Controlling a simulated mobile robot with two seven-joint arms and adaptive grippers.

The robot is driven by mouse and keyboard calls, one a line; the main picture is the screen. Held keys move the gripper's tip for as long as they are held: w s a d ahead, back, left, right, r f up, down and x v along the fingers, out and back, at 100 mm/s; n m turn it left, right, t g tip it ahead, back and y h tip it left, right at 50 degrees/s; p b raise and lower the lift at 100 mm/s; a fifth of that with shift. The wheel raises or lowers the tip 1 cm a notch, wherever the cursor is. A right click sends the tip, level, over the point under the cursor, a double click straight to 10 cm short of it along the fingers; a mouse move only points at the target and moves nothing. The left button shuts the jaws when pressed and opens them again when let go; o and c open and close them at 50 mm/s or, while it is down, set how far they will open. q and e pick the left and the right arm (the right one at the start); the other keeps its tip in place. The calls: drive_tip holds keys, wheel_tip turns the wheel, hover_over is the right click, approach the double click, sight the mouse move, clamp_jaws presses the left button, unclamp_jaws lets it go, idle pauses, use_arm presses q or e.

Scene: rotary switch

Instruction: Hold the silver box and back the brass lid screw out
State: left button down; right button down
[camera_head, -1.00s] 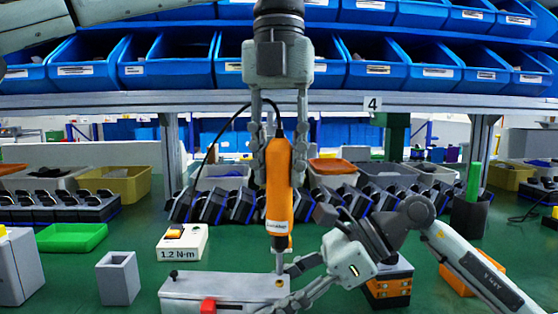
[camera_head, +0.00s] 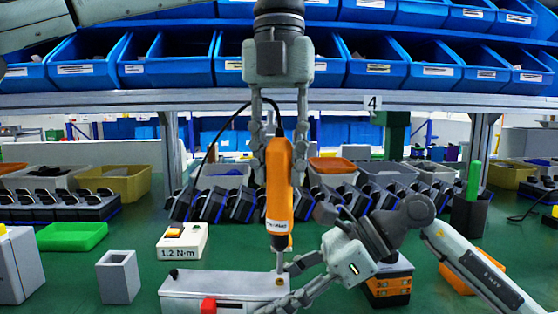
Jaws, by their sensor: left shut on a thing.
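The silver box (camera_head: 225,284) lies on the green bench at the bottom centre, with a red block on its front. My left gripper (camera_head: 279,150) points down and is shut on an orange electric screwdriver (camera_head: 279,190). The screwdriver stands upright, its bit over the brass lid screw (camera_head: 279,282) at the right end of the lid. Whether the bit touches the screw is too small to tell. My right gripper (camera_head: 291,283) comes in from the right, with one finger behind and one in front of the box's right end, and appears shut on it.
A white box marked 1.2 N·m (camera_head: 182,242), a grey open holder (camera_head: 118,277) and a green tray (camera_head: 72,237) stand to the left. An orange and black block (camera_head: 390,284) is close behind my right arm. A row of dark devices lines the back.

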sight(279, 129)
use_arm(q)
drive_tip(key=shift+f, duration=0.6)
idle(0.7)
drive_tip(key=shift+r, duration=0.5)
use_arm(e)
drive_tip(key=shift+r, duration=0.15)
idle(1.8)
use_arm(q)
drive_tip(key=shift+r, duration=2.25)
use_arm(e)
drive_tip(key=c, duration=0.6)
unclamp_jaws()
drive_tip(key=shift+d, duration=0.1)
